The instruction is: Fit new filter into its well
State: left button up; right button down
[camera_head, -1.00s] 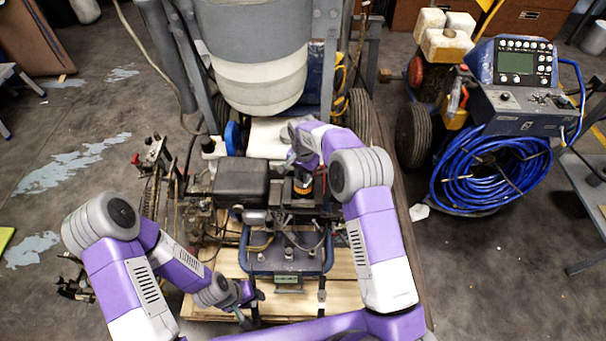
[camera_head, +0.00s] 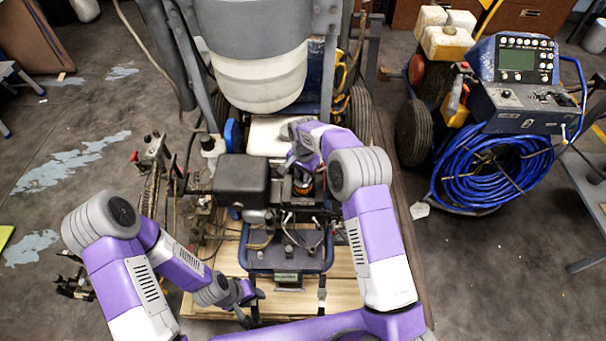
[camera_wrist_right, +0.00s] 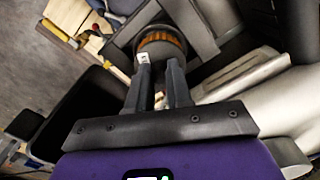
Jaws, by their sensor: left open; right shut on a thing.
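The new filter, an orange pleated round part with a dark body, shows in the head view (camera_head: 303,187) just below my right gripper. It also shows in the right wrist view (camera_wrist_right: 160,46) at the tips of the fingers. My right gripper (camera_wrist_right: 160,72) is shut on the filter, one finger on each side. In the head view the right gripper (camera_head: 301,168) is over the machine, right of the black box. The filter sits at a dark square housing (camera_wrist_right: 205,30); the well's inside is hidden, so I cannot tell how deep it sits. My left gripper (camera_head: 248,298) is open and empty at lower left.
The black engine box (camera_head: 241,180) stands just left of the filter. A large grey tank (camera_head: 258,60) rises behind. The machine rests on a wooden pallet (camera_head: 345,290). A blue hose coil (camera_head: 490,172) and control unit (camera_head: 518,62) are at the right.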

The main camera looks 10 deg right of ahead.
jog(key=shift+f+b, duration=0.35)
jog(key=shift+f, duration=0.3)
dwell(0.4)
jog(key=c, duration=0.6)
grip_release()
jog(key=shift+r, duration=0.1)
jog(key=shift+r+p, duration=2.5)
jog(key=shift+r, duration=0.95)
jog(key=shift+f, duration=0.1)
